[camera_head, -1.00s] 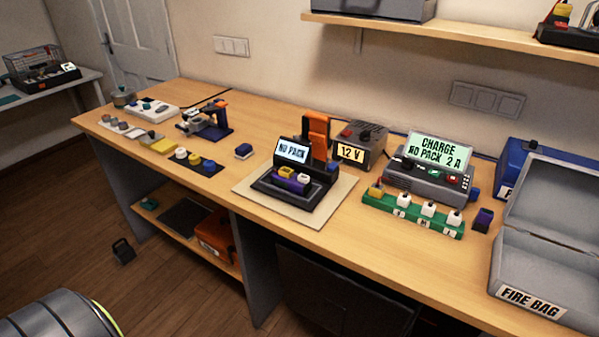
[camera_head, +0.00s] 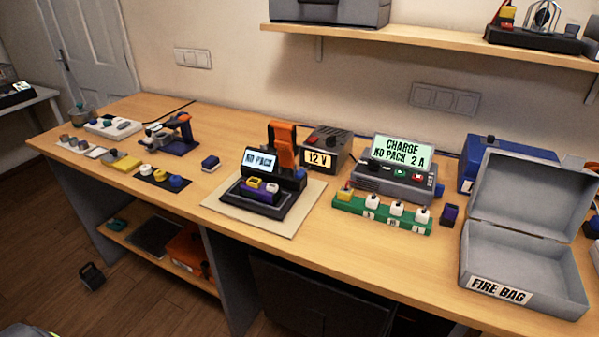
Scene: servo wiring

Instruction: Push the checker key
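A black device with a screen reading "NO PACK" (camera_head: 261,162) stands on a pale board (camera_head: 228,212) at the middle of the bench. A yellow piece (camera_head: 253,183) and a white piece (camera_head: 272,187) sit on its purple front part. An orange lever or clamp (camera_head: 285,148) rises behind it. No label shows which part is the checker key. Neither of my grippers is in view.
A charger reading "CHARGE NO PACK 2 A" (camera_head: 402,150), a "12 V" box (camera_head: 335,150) and a green rack (camera_head: 380,215) stand to the right. An open grey "FIRE BAG" box (camera_head: 525,268) is at far right. Small parts lie at left. The front bench strip is clear.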

